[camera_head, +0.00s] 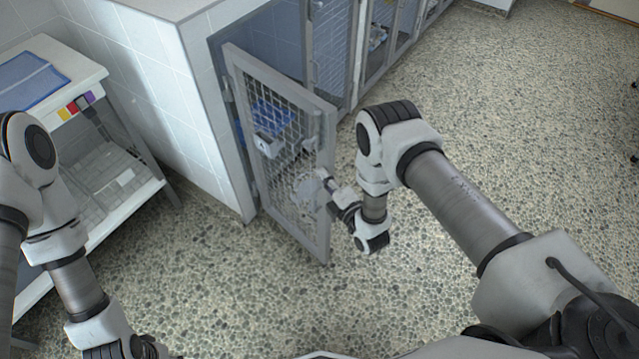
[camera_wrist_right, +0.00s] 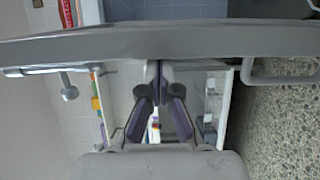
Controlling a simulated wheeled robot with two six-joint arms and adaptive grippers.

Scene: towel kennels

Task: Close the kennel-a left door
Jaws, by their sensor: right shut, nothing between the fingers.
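The kennel-a left door (camera_head: 328,150), a grey-framed mesh panel with a small "A" plate (camera_head: 268,145), stands open, swung out from the kennel's front. My right gripper (camera_head: 330,182) is at the door's free-edge side, its fingers shut and empty. In the right wrist view the shut fingertips (camera_wrist_right: 160,72) point at the grey door frame bar (camera_wrist_right: 90,45), very close to it; I cannot tell whether they touch. My left arm comes in at the lower left, but its gripper fingers are outside the picture.
The kennel opening holds a blue item (camera_head: 268,112) behind the mesh. More kennel doors (camera_head: 330,40) run along the row. A white shelf cart (camera_head: 75,65) with a blue towel (camera_head: 28,80) stands at the left.

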